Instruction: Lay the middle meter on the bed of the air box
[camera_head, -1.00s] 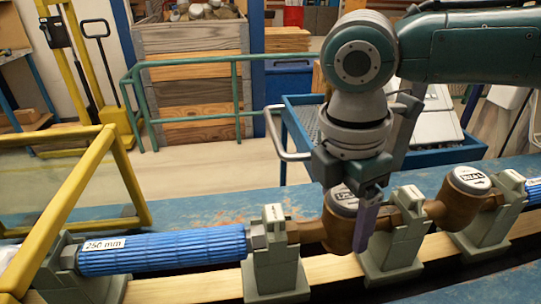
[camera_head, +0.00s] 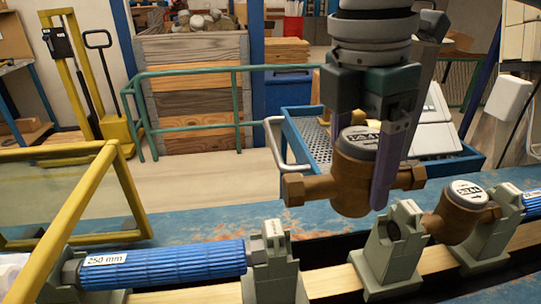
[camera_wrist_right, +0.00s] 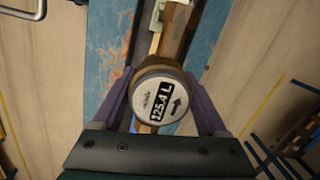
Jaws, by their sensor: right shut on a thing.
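My right gripper (camera_head: 384,165) is shut on a brown bronze meter (camera_head: 345,180) and holds it in the air above the bench. Its round dial (camera_wrist_right: 160,100) faces up and reads 125.4 L in the right wrist view, with a purple finger on each side. Below it, the seat between two grey-green supports (camera_head: 392,245) (camera_head: 270,265) is empty. Another bronze meter (camera_head: 455,220) sits in the row to the right. I cannot make out the air box bed for certain; a yellow frame with clear panels (camera_head: 70,215) stands at the left. My left gripper is out of view.
A blue ribbed 250 mm spacer (camera_head: 165,258) lies in the row at the left, with another blue piece (camera_head: 532,203) at the far right. Behind the bench stand a blue perforated trolley (camera_head: 298,140) and a green rail (camera_head: 195,128).

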